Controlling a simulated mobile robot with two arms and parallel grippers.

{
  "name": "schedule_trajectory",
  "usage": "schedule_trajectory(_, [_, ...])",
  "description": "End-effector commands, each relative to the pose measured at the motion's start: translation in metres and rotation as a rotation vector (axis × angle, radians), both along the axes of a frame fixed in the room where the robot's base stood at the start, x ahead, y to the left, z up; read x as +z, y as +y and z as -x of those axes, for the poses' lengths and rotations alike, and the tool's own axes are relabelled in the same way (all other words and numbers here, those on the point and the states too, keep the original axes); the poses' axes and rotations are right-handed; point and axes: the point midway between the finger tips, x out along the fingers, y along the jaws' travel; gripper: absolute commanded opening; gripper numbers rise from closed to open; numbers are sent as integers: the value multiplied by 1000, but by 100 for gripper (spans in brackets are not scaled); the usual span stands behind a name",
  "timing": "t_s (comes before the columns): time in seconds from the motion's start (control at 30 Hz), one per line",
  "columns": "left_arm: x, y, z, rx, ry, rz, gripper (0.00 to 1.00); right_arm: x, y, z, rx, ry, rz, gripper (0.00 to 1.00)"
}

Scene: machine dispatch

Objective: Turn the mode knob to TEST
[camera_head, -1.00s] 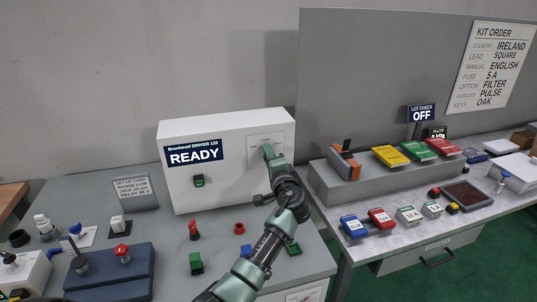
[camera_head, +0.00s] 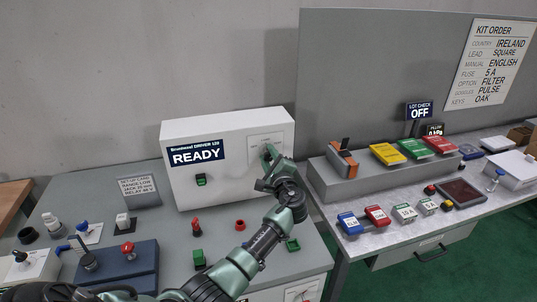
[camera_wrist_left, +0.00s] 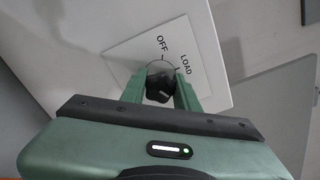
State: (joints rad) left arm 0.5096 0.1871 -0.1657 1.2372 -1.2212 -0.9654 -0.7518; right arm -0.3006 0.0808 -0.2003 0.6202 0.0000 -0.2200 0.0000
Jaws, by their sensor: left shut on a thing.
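The mode knob (camera_wrist_left: 159,87) is a black knob on a white plate on the front of the white driver box (camera_head: 245,178). Its plate shows OFF and LOAD in the left wrist view; no TEST marking can be read, and the gripper hides part of the plate. My left gripper (camera_head: 268,155) reaches the box's right part. In the left wrist view its fingers (camera_wrist_left: 160,92) stand on both sides of the knob, shut on it. The box's display (camera_head: 197,153) reads READY. My right gripper is not in view.
A green button (camera_head: 201,180) is on the box front. A setup card (camera_head: 138,186) stands left of the box. Red and green parts lie before the box. A second bench (camera_head: 400,240) with coloured boxes stands right. A blue block (camera_head: 117,267) with knobs is front left.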

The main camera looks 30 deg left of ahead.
Motion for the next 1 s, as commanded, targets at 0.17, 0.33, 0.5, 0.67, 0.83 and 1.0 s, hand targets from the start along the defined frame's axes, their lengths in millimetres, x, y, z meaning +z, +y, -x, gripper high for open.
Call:
schedule_trajectory(0.17, [-1,0,0,-1,16,-13,0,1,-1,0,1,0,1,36])
schedule_trajectory(0.33, [-1,0,0,-1,19,-15,0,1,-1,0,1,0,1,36])
schedule_trajectory(0.5, [-1,0,0,-1,18,-15,0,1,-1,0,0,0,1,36])
schedule_trajectory(0.67, [-1,0,0,-1,17,-14,52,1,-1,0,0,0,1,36])
schedule_trajectory(0.83, [-1,0,0,-1,16,-13,52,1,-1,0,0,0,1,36])
schedule_trajectory(1.0, [-2,-6,4,-2,15,-12,52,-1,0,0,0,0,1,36])
